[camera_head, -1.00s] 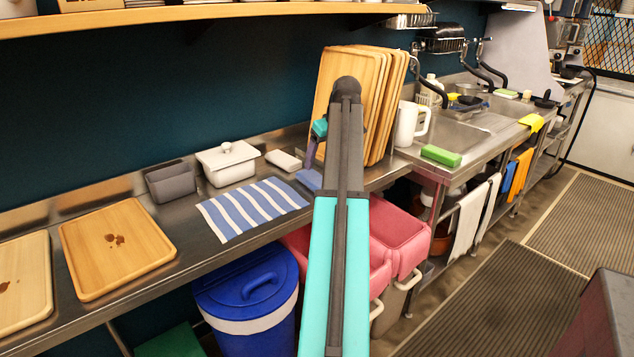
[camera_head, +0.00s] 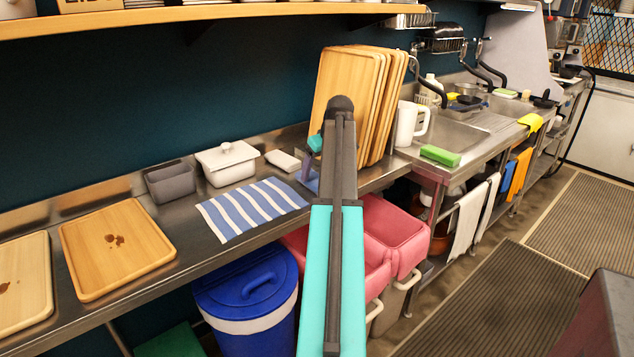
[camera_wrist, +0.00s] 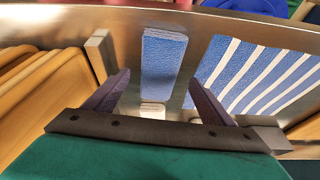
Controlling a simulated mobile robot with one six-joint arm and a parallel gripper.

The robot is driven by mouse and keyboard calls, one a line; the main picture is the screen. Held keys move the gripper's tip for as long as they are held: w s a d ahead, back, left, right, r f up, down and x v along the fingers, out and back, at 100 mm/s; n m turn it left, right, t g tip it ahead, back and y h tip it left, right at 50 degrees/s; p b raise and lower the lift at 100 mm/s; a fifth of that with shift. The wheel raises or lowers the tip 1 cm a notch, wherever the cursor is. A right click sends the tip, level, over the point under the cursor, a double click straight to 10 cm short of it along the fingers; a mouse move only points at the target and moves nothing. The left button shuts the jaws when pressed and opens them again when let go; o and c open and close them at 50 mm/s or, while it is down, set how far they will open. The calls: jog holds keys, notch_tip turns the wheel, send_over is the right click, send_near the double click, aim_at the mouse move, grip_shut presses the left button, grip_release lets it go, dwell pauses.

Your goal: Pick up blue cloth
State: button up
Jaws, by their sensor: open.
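A folded blue cloth (camera_wrist: 163,65) lies on the steel counter in the wrist view. In the head view only a small part of the blue cloth (camera_head: 311,184) shows beside my arm. My gripper (camera_wrist: 159,78) is open and empty, with one finger on each side of the cloth's near part in the picture. I cannot tell how high the fingertips are above the counter. In the head view my gripper (camera_head: 306,172) is small and partly hidden behind my arm.
A blue-and-white striped cloth (camera_head: 252,208) lies left of the blue cloth. Upright wooden boards (camera_head: 345,85) stand to the right. A white block (camera_head: 282,160), a white lidded dish (camera_head: 228,162) and a grey container (camera_head: 170,182) stand behind. Pink bins (camera_head: 390,237) are below the counter.

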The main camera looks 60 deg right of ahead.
aim_at(316, 179)
jog(key=shift+x, duration=2.2)
jog(key=c, duration=1.2)
jog(key=shift+o, duration=0.2)
jog(key=shift+r, duration=0.2)
jog(key=shift+d+r, duration=0.1)
jog(key=shift+r, duration=1.4)
jog(key=shift+s+a+r, duration=0.1)
jog(key=shift+a+r, duration=0.05)
jog(key=shift+a, duration=0.1)
jog(key=s+a+r+b, duration=0.1)
jog(key=s+a, duration=0.7)
jog(key=a, duration=0.5)
jog(key=shift+s+r, duration=0.2)
